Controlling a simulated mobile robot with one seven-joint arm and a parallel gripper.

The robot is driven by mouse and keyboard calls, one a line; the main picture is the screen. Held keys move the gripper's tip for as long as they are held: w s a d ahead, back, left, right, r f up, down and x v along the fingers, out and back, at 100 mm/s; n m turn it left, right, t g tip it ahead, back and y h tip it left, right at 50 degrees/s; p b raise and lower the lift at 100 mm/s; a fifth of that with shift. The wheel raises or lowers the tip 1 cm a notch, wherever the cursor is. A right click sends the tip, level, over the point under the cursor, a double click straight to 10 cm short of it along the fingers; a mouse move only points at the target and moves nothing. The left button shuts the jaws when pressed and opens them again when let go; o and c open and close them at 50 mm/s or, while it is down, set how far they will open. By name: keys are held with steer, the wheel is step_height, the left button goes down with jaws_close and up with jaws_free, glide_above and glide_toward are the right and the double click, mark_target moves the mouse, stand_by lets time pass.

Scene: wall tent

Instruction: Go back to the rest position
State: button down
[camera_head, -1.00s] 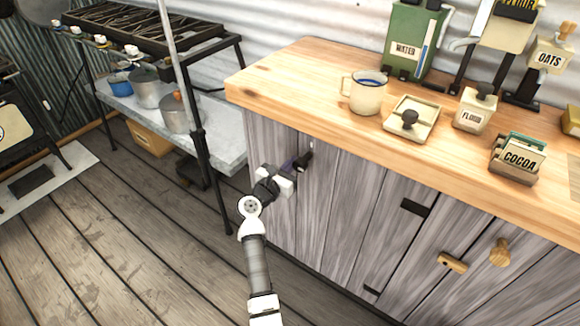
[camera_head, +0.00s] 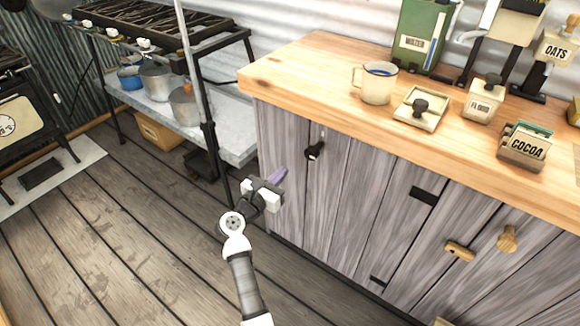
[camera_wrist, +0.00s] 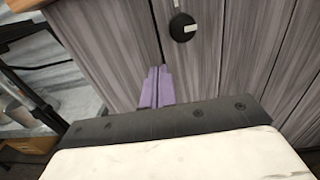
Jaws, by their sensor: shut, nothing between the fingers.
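My gripper (camera_head: 278,178) is in front of the left end of the wooden cabinet (camera_head: 345,200), low and to the left of a black knob (camera_head: 315,151). Its purple fingers are together with nothing between them. In the wrist view the shut fingers (camera_wrist: 156,88) point at the grey plank front, and the black knob (camera_wrist: 182,27) is above and to the right, apart from them. The cabinet doors in view look closed.
A metal shelf stand (camera_head: 225,130) with pots is on the left. The plank floor (camera_head: 130,230) is clear.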

steer(key=shift+v, duration=1.5)
